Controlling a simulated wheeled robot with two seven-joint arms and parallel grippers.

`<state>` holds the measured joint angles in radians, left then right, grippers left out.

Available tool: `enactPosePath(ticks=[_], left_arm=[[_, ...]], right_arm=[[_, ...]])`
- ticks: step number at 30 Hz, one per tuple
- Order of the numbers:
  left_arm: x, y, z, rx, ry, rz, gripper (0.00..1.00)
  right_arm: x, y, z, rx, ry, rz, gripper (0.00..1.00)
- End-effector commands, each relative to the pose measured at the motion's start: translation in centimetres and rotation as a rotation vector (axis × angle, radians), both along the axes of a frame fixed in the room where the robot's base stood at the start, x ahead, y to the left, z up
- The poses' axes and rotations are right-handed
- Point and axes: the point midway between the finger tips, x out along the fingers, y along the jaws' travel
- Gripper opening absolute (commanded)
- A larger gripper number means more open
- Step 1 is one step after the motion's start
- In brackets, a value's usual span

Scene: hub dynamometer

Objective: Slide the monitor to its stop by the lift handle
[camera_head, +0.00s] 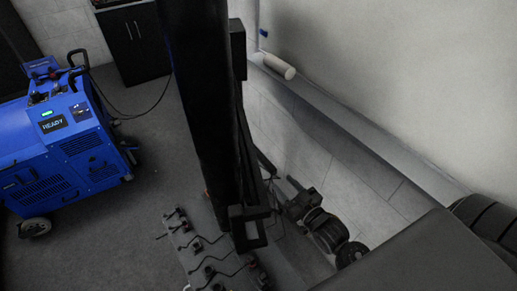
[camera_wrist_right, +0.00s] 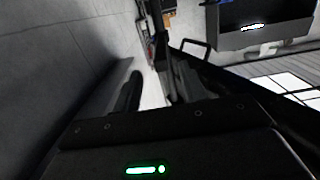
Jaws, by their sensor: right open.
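A tall black slab (camera_head: 197,90), apparently the monitor seen nearly edge-on, hangs down through the middle of the head view. A black square loop (camera_head: 248,226), apparently the lift handle, shows at its lower end. A black loop also shows ahead in the right wrist view (camera_wrist_right: 196,46), beside a dark sloping edge. My left gripper is out of view.
A blue wheeled machine (camera_head: 62,150) with a lit display stands at the left. Small parts and cables lie on a grey mat (camera_head: 196,262) below. A black cabinet (camera_head: 130,42) is at the back.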

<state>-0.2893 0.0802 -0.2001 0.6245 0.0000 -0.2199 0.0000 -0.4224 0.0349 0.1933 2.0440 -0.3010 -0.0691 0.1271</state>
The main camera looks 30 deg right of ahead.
Motion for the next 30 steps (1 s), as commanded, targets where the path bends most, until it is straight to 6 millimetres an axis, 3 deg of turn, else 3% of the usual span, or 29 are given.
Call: enactPosePath(ticks=[4, 8, 14, 24, 30], left_arm=[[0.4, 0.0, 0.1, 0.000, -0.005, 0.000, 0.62], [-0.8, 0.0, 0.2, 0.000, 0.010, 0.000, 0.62], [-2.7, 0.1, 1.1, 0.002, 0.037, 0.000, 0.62], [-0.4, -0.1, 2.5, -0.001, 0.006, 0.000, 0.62], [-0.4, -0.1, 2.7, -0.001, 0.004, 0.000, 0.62]], right_arm=[[0.0, -0.1, 1.4, 0.003, -0.045, 0.005, 0.42], [0.5, 0.0, 1.4, 0.003, -0.045, 0.005, 0.42], [3.4, 0.4, 1.7, 0.005, -0.046, 0.004, 0.42], [9.1, 1.2, 1.4, 0.003, -0.043, 0.004, 0.42], [10.5, 1.4, 1.2, 0.003, -0.041, 0.004, 0.42]])
